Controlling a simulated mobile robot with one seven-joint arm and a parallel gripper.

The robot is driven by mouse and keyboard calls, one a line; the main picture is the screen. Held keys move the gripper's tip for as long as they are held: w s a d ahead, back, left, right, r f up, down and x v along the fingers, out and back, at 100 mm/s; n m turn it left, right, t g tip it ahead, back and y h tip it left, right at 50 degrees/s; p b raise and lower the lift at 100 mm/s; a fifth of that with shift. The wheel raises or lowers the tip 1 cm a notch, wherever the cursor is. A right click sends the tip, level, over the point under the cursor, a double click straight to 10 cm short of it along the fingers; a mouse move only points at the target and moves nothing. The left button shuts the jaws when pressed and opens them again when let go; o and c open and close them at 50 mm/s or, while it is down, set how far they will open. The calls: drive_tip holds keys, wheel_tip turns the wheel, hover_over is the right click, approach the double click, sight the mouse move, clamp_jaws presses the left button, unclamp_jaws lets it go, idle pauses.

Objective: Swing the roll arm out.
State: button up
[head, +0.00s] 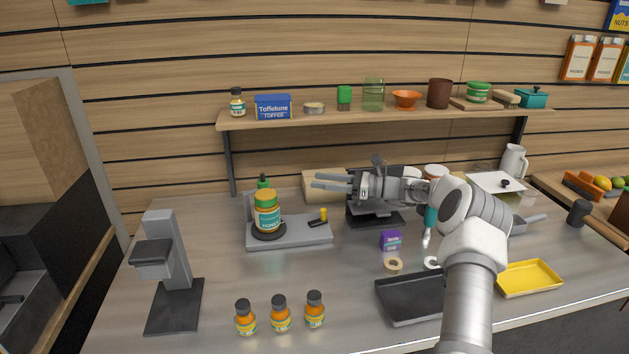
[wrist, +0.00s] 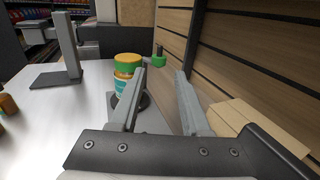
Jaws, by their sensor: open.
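A jar with an orange-yellow lid and green band (head: 267,213) stands upright on a dark round turntable on a grey fixture (head: 290,238). A short dark arm with an upright yellow knob (head: 323,214) lies at the fixture's right; it may be the roll arm, but I cannot be sure. A green-topped post (head: 263,182) stands behind the jar. My gripper (head: 316,181) is open and empty, above and behind the fixture, pointing left. In the wrist view, the jar (wrist: 125,75) is beyond the left finger, and the green piece (wrist: 159,61) shows beyond the gap. The yellow knob is hidden there.
A shelf (head: 350,118) with tins and cups runs along the wall above. A grey stand (head: 165,260) is at the left, with several small orange bottles (head: 280,316) in front. A purple box (head: 390,240) and black tray (head: 410,298) are at the right.

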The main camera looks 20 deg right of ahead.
drive_tip(key=shift+w+a+r, duration=0.1)
drive_tip(key=shift+a+r, duration=0.1)
drive_tip(key=c, duration=0.4)
drive_tip(key=shift+m+t+h, duration=0.3)
drive_tip(key=shift+m+h, duration=0.4)
drive_tip(key=shift+h, duration=0.2)
drive_tip(key=a+r, duration=0.1)
drive_tip(key=a, duration=0.1)
drive_tip(key=w+a+r, duration=0.1)
drive_tip(key=a, duration=0.1)
drive_tip(key=shift+r+p, duration=0.3)
drive_tip(key=shift+p, duration=0.1)
clamp_jaws()
drive_tip(key=m+t+h+p, duration=0.1)
drive_tip(key=m+h+p, duration=0.1)
drive_tip(key=m+h, duration=0.55)
approach(264, 178)
drive_tip(key=shift+n+h, duration=0.65)
drive_tip(key=shift+n, duration=0.3)
drive_tip(key=x, duration=0.3)
drive_tip(key=p+x, duration=0.1)
drive_tip(key=shift+a+f, duration=0.4)
drive_tip(key=shift+a, duration=0.1)
drive_tip(key=shift+w+a+f, duration=0.1)
drive_tip(key=shift+w+a, duration=0.2)
drive_tip(key=shift+w, duration=0.55)
